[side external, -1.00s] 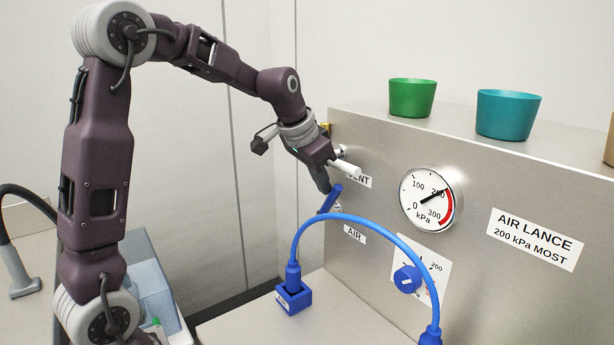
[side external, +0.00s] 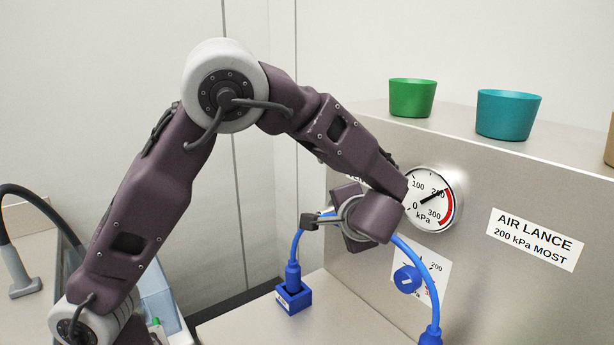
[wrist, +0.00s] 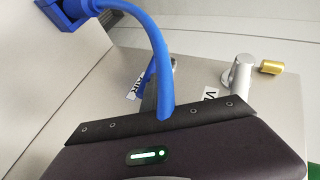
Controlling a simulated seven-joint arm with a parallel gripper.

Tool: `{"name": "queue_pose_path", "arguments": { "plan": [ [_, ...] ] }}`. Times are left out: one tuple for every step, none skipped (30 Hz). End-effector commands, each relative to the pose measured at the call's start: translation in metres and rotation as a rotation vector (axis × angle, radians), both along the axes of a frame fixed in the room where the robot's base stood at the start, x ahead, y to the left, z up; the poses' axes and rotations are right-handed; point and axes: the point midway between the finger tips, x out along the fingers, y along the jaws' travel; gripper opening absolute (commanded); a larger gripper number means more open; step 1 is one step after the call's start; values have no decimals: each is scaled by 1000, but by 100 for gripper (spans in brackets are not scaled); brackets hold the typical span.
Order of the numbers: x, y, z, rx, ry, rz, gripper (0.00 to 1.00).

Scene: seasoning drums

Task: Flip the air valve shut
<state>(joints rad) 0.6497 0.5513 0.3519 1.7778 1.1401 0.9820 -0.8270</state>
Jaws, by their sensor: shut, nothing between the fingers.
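The air valve's blue lever, seen earlier at the panel, is hidden behind my arm in the side view. In the wrist view, the AIR label (wrist: 137,86) shows beside my gripper (wrist: 149,97), with the blue hose (wrist: 156,55) crossing in front. I cannot make out the lever's position there, or whether my gripper touches it. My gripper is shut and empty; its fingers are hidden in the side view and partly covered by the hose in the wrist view.
The looping hose (side external: 412,257) runs from a blue socket block (side external: 293,298) past a blue knob (side external: 407,279). The pressure gauge (side external: 428,200) reads about 200 kPa. A silver vent lever (wrist: 240,73) stands nearby. Green (side external: 412,98) and teal (side external: 507,115) cups sit on top.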

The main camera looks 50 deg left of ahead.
Motion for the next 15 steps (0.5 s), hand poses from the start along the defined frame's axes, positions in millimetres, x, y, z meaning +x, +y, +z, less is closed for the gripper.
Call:
{"name": "queue_pose_path", "arguments": {
  "plan": [
    [0,-2,-4,30,4,-3,0],
    [0,-3,-5,45,3,-3,0],
    [0,-3,-6,45,1,1,0],
    [0,-3,-7,43,1,1,0],
    [0,-3,-8,42,1,1,0],
    [0,-4,-10,42,1,1,0],
    [0,-4,-11,41,1,0,0],
    [0,-5,-12,41,1,0,0],
    [0,-5,-13,41,1,0,0],
    [0,-5,-13,40,1,1,0],
    [0,-5,-14,40,1,1,0],
    [0,-6,-15,40,2,1,0],
    [0,-6,-15,40,2,1,0],
    [0,-6,-16,39,2,1,0],
    [0,-6,-16,39,2,1,0]
  ]
}}
